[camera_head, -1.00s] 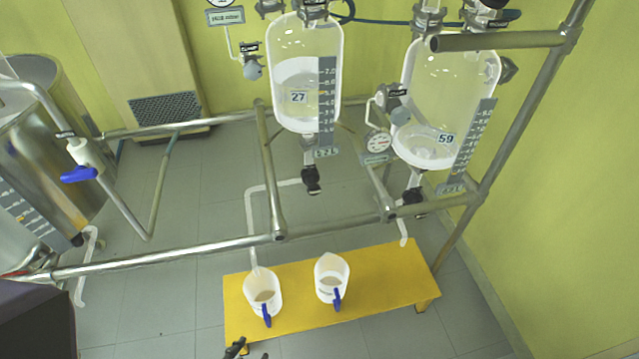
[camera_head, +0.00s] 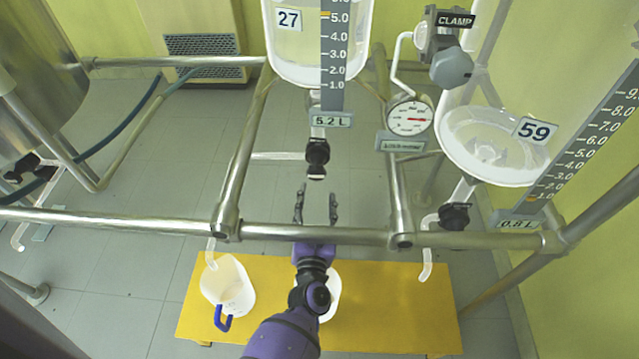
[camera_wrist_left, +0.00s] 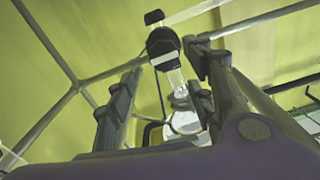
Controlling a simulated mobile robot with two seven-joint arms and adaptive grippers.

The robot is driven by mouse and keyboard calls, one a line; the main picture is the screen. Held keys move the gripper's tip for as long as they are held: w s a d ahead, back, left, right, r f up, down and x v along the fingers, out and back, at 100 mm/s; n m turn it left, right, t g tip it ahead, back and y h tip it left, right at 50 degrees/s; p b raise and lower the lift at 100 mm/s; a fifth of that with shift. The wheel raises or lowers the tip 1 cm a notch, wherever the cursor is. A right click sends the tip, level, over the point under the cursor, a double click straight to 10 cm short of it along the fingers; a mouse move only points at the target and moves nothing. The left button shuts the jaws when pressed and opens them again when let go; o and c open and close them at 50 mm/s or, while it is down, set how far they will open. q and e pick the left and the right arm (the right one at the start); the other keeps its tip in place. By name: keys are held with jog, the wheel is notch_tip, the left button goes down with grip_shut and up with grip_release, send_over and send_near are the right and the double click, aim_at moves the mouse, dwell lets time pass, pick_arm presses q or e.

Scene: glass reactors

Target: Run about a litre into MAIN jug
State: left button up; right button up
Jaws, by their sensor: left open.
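Glass vessel 27 (camera_head: 288,45) hangs at top centre above a plate reading 5.2 L (camera_head: 331,121). Its black outlet valve (camera_head: 317,152) sits below it and also shows in the left wrist view (camera_wrist_left: 163,42). My left gripper (camera_head: 316,207) is open and empty, its fingers pointing towards this valve, apart from it. A white jug with a blue handle (camera_head: 228,285) stands on the yellow bench under a pale outlet pipe (camera_head: 211,253). A second white jug (camera_head: 333,292) is mostly hidden behind my left arm. No MAIN label is readable.
Vessel 59 (camera_head: 490,150), reading 0.8 L, has its own black valve (camera_head: 454,216) at right. A horizontal steel rail (camera_head: 290,234) crosses above the yellow bench (camera_head: 400,310), close to my left arm. A gauge (camera_head: 409,118) hangs between the vessels.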

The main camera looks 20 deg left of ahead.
aim_at(319, 176)
pick_arm(q)
jog(key=x, duration=0.6)
jog(key=shift+w+a+b, duration=0.2)
jog(key=shift+w+b, duration=0.1)
jog(key=shift+w, duration=0.25)
pick_arm(e)
jog(key=shift+s+f, duration=0.45)
jog(key=shift+s, duration=0.15)
pick_arm(q)
jog(key=shift+c, duration=0.2)
jog(key=c, duration=1)
jog(key=shift+c, duration=0.2)
jog(key=shift+d+r+n, duration=0.1)
jog(key=shift+n, duration=0.2)
pick_arm(e)
jog(key=shift+w+r, duration=0.1)
